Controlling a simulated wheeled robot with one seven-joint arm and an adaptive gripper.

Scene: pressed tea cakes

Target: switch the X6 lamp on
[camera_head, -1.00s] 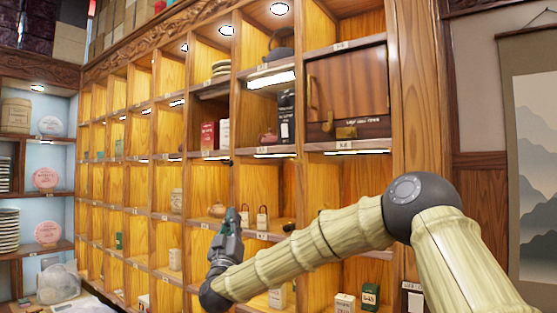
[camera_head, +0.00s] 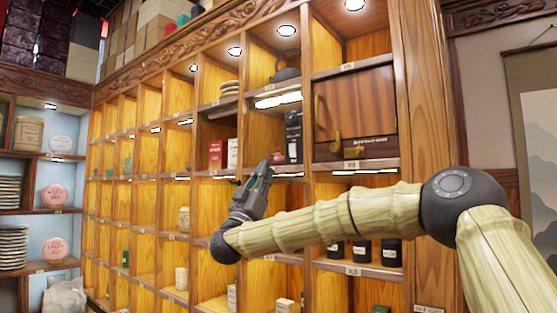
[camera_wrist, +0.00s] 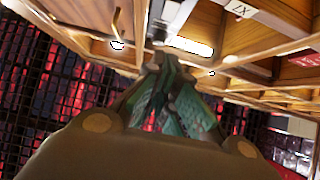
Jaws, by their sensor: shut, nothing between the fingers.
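The shelf wall has several under-shelf strip lamps. A bright strip lamp (camera_head: 278,98) shows above the compartment with a dark tin, and another lit strip (camera_head: 365,172) is under the wooden-door cabinet. In the wrist view a lit strip (camera_wrist: 190,45) is just beyond the fingertips. A label there (camera_wrist: 240,9) seems to read X7. I cannot read an X6 label, so I cannot tell which lamp is X6's. No lamp switch can be made out. My gripper (camera_head: 265,168) is shut and empty, pointing up in front of the compartments; it also shows in the wrist view (camera_wrist: 162,65).
The door cabinet (camera_head: 355,112) has brass handles. A dark tin (camera_head: 293,135), a red box (camera_head: 215,154) and a white box (camera_head: 232,153) stand near my gripper. Black jars (camera_head: 390,250) stand below my arm. Shelf edges and dividers surround the compartments.

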